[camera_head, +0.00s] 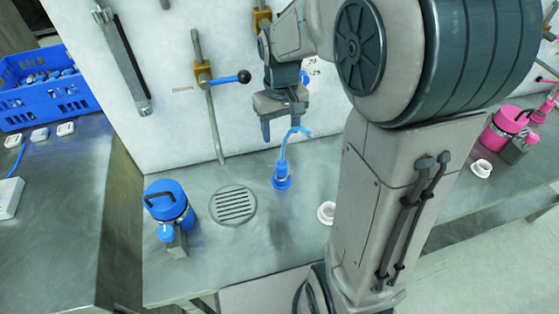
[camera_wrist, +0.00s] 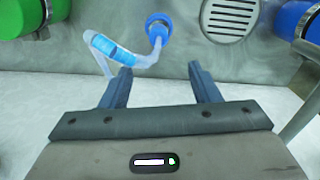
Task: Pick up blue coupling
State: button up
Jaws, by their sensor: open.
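The blue coupling (camera_head: 282,181) stands on the steel counter, with a light blue hose (camera_head: 283,150) rising from it and curving over to the right. In the wrist view the coupling (camera_wrist: 158,26) lies beyond the fingertips, roughly in line with the gap between them; the hose (camera_wrist: 115,50) bends to the left near one finger. My gripper (camera_head: 284,122) is open, pointing down above and behind the coupling. It also shows in the wrist view (camera_wrist: 160,68) with nothing between its fingers. I cannot tell whether the hose touches a finger.
A blue drum (camera_head: 168,203) and a round drain grate (camera_head: 233,205) are left of the coupling. A white ring (camera_head: 326,213) is to its right. A wall pipe with a black-knobbed blue lever (camera_head: 230,79) is behind. A green drum (camera_wrist: 14,16) shows in the wrist view.

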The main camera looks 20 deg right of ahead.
send_over(282, 163)
notch_tip(282, 163, down, 8)
jog(key=shift+w+a, duration=0.1)
jog(key=shift+a, duration=0.05)
jog(key=shift+f+p, duration=0.85)
jog(key=shift+f, duration=1.85)
jog(key=c, duration=1.1)
